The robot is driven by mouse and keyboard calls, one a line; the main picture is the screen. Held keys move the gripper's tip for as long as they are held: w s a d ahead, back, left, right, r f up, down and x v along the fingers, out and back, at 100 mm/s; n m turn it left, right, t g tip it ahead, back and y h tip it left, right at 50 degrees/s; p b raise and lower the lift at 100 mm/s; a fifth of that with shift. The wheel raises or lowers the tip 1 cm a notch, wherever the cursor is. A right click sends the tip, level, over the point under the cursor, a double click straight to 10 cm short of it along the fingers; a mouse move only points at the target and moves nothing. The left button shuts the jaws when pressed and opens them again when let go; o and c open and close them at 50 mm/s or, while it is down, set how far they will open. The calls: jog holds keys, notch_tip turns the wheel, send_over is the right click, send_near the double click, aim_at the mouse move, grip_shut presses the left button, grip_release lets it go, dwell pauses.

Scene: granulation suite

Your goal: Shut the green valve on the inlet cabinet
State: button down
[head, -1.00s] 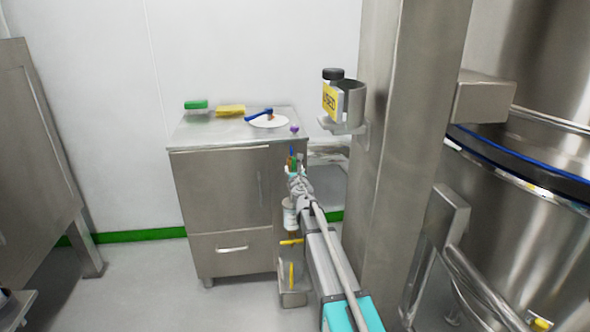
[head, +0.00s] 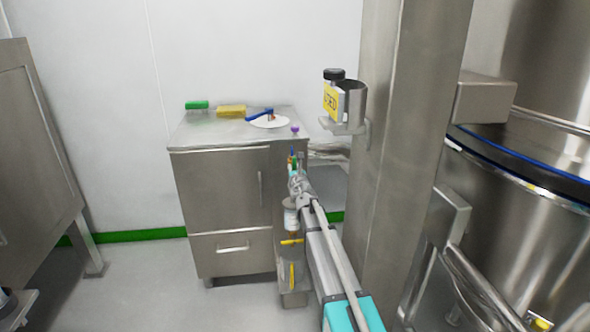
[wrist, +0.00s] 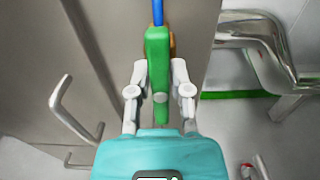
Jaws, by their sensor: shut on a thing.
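The green valve handle (wrist: 158,55) stands out in the wrist view on the side of the inlet cabinet, its long axis running up and down the picture. A blue pipe (wrist: 158,10) runs from its top, and a brass-coloured part shows behind it. My gripper (wrist: 160,95) is shut on the handle's lower part, one finger on each side. In the head view my gripper (head: 294,168) is at the right side of the steel cabinet (head: 222,190); the valve there is mostly hidden and too small to read.
On the cabinet top lie a green-topped box (head: 197,105), a yellow sponge (head: 231,111) and a white plate (head: 268,121) with a blue tool. A steel column (head: 395,160) stands close right of my arm, bearing a holder with a labelled bottle (head: 331,98).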

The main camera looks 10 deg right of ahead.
jog(key=shift+m, duration=0.7)
jog(key=m, duration=0.3)
jog(key=shift+d+m, duration=0.25)
jog(key=shift+m, duration=0.05)
jog(key=m, duration=0.4)
jog(key=shift+s+d+f, duration=0.1)
jog(key=shift+f, duration=0.1)
jog(key=shift+d+f+m+b, duration=0.1)
jog(key=shift+m+b, duration=0.1)
jog(key=shift+m, duration=1.3)
jog(key=shift+a+f+m+b, duration=0.1)
jog(key=shift+f+m+b, duration=0.1)
jog(key=shift+m, duration=1.3)
jog(key=shift+d+f+m+b, duration=0.1)
jog(key=shift+m+b, duration=0.1)
jog(key=shift+m, duration=1.3)
jog(key=c, duration=0.6)
grip_release()
